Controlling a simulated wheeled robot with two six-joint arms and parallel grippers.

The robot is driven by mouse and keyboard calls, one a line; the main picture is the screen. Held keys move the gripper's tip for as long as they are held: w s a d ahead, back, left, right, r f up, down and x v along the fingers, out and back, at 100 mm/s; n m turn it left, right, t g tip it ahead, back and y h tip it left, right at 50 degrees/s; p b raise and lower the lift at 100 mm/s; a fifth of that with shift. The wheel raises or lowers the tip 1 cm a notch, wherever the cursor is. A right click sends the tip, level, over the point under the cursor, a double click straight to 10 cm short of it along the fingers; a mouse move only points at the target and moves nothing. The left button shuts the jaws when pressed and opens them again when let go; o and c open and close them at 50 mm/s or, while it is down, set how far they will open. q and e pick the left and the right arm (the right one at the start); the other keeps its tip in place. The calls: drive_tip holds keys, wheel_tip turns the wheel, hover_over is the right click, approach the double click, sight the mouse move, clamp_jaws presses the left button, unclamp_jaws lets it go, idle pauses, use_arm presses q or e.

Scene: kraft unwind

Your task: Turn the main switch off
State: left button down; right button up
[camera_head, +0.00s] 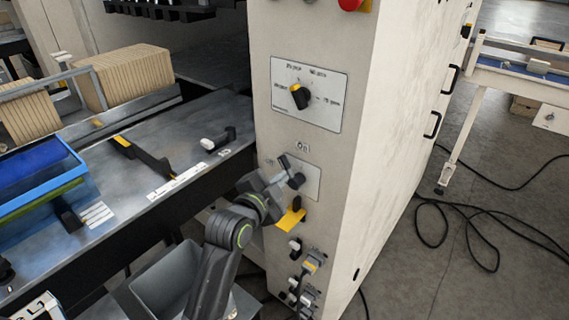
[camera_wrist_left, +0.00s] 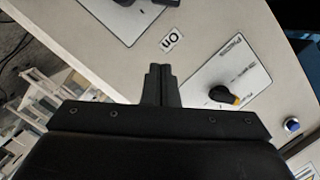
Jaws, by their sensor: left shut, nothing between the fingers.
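The lower switch plate (camera_head: 312,178) is on the front of the cream cabinet, with a dark knob (camera_head: 296,181) on it, partly covered by my gripper. An "On" label (camera_head: 303,147) sits just above the plate. In the left wrist view the label (camera_wrist_left: 171,42) appears upside down, and the switch plate (camera_wrist_left: 108,18) is cut off at the top edge. My left gripper (camera_head: 287,168) is in front of this plate, close to the knob; touching cannot be told. Its fingers (camera_wrist_left: 160,75) are shut and empty. My right gripper is not in view.
Above is a larger plate with a black-and-yellow rotary selector (camera_head: 299,97). A red button (camera_head: 350,4) is higher up. A yellow tag (camera_head: 290,218) and several small switches (camera_head: 308,265) are below. A metal machine table (camera_head: 190,160) stands left. Cables (camera_head: 470,205) lie on the right floor.

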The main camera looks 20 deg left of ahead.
use_arm(q)
drive_tip(key=p, duration=0.4)
hover_over(292, 172)
drive_tip(key=v, duration=0.3)
wheel_tip(292, 172, down, 3)
drive_tip(key=shift+d+f+m, duration=0.1)
drive_tip(key=shift+f+m, duration=0.05)
drive_tip(key=shift+m, duration=0.15)
drive_tip(key=shift+w+a+f, duration=0.15)
drive_tip(key=shift+a+f, duration=0.2)
drive_tip(key=shift+a, duration=0.15)
